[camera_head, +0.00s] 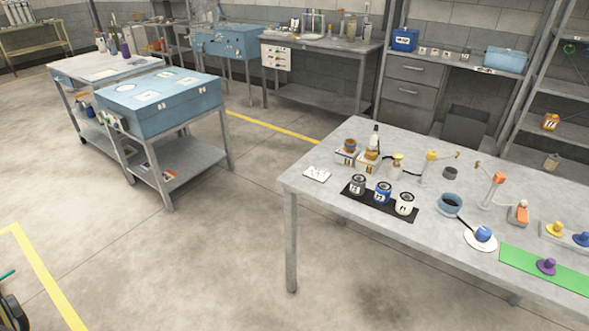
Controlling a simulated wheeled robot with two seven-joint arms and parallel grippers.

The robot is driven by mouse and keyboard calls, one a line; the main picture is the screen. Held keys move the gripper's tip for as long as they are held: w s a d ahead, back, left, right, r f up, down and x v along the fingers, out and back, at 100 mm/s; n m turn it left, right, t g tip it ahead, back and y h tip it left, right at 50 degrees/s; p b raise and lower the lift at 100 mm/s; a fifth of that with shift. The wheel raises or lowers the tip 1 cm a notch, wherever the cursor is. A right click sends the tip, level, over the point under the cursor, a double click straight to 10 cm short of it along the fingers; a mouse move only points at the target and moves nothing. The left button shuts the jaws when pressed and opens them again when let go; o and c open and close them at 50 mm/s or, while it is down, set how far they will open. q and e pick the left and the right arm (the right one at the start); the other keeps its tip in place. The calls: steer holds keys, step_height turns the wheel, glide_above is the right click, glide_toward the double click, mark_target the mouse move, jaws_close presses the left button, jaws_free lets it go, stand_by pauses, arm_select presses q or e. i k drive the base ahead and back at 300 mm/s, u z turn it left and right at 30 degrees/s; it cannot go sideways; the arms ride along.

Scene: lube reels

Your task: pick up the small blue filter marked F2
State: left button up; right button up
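The small blue filter (382,195) stands upright on a black mat (371,203) near the front left edge of the grey workbench (330,195). Its white label seems to read F2, but it is small. A dark grey filter (357,186) stands on its left and a white filter (404,206) on its right, both on the same mat. Neither of my grippers is in view, and nothing holds the blue filter.
Jars on small stands (348,152), a dark bottle (375,140) and a white card (317,174) are behind and left of the mat. Floor before the bench is clear.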

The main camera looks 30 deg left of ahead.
mark_target(383, 190)
steer(key=u, duration=0.6)
steer(key=i, duration=0.6)
steer(key=u, duration=0.2)
